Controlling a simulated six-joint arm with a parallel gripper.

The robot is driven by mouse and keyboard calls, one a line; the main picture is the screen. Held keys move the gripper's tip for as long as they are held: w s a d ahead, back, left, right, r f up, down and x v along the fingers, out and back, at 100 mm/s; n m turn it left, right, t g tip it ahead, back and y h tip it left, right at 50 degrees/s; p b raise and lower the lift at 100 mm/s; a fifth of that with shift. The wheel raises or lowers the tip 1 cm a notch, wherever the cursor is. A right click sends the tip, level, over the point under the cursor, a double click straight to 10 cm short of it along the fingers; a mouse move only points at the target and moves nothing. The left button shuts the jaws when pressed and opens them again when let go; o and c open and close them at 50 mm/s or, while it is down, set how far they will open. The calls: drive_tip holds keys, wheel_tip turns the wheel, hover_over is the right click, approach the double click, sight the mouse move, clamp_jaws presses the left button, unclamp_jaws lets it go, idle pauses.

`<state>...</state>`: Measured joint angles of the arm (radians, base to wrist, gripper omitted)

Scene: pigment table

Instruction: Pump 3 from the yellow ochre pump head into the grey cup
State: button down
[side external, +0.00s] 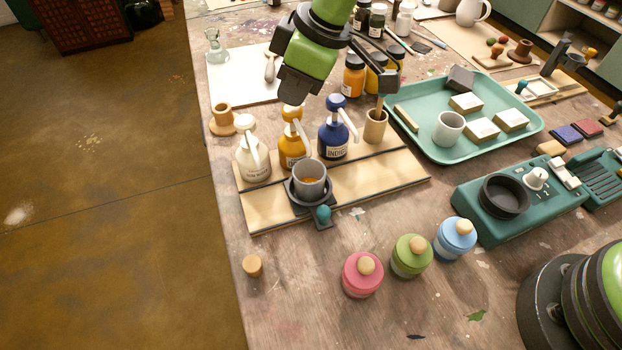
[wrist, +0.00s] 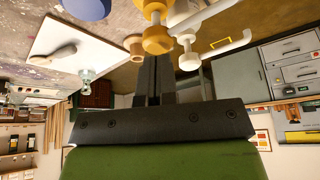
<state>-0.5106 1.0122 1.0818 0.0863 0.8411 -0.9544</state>
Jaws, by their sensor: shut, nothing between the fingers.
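The yellow ochre bottle (side external: 291,152) stands in the middle of a row of three pump bottles, and its yellow pump head (wrist: 157,40) shows in the wrist view. My gripper (side external: 292,99) is shut and empty, pointing down over the yellow head. The fingertips (wrist: 157,58) are right at that head; I cannot tell whether they touch it. The grey cup (side external: 309,172) stands upright in a dark holder (side external: 296,199) in front of the yellow bottle, under its spout, with some ochre colour inside. The cup is not visible in the wrist view.
The white pump bottle (side external: 252,160) and the blue indigo bottle (side external: 333,143) stand close on either side, on a wooden board (side external: 383,187). A wooden cup (side external: 375,127) stands to the right. A green tray (side external: 415,112) lies beyond. Pink, green and blue jars (side external: 362,275) stand in front.

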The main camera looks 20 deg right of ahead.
drive_tip(key=shift+f, duration=1.1)
drive_tip(key=shift+r, duration=1.6)
drive_tip(key=shift+f, duration=0.1)
drive_tip(key=shift+f, duration=1.45)
drive_tip(key=shift+r, duration=1.55)
